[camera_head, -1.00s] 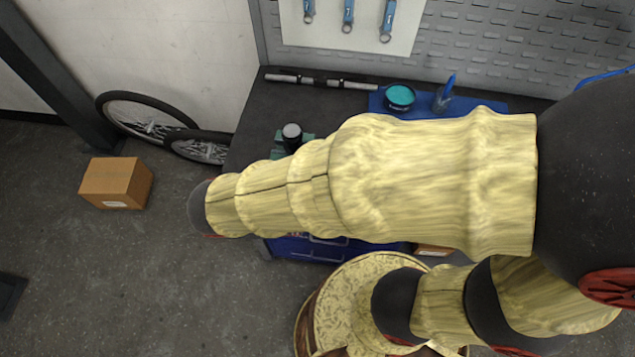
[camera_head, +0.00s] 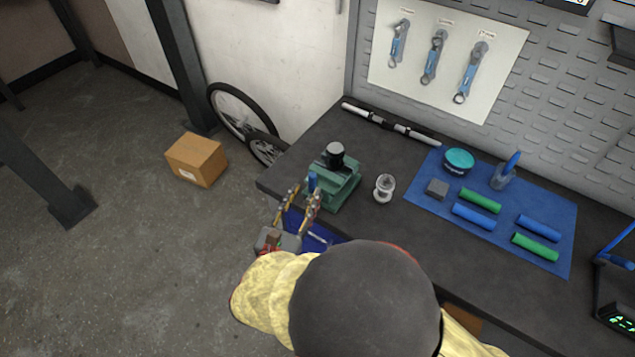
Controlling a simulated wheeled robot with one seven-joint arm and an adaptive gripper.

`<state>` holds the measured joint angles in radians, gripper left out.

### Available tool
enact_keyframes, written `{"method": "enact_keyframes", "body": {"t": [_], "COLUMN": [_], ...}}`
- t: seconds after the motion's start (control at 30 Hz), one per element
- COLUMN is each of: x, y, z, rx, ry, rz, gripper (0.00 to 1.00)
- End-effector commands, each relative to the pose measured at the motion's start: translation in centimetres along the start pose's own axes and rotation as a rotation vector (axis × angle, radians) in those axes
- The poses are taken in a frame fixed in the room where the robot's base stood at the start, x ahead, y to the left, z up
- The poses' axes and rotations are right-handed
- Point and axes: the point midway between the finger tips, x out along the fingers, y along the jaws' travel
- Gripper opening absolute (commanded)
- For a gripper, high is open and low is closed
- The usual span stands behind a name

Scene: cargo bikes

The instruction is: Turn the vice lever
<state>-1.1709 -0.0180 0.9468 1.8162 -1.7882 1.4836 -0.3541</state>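A small silver gauge-like object (camera_head: 384,188) stands right of the vice. A long bar (camera_head: 390,124) lies behind. A cardboard box (camera_head: 196,160) is on the floor.

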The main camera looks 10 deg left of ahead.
Motion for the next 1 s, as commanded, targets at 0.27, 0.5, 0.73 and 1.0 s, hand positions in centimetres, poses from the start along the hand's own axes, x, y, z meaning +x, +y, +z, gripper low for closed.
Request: {"method": "enact_keyframes", "body": {"t": [0.27, 0.5, 0.73, 1.0], "x": [4.3, 6.0, 6.0, 6.0], "y": [-0.2, -0.1, -0.1, -0.1], "z": [-0.2, -0.1, -0.1, -0.1], "rx": [0.003, 0.002, 0.002, 0.002], "ry": [0.002, 0.003, 0.003, 0.003], "rz": [-0.005, -0.002, -0.001, -0.002], "gripper": [0.34, 0.34, 0.34, 0.20]}}
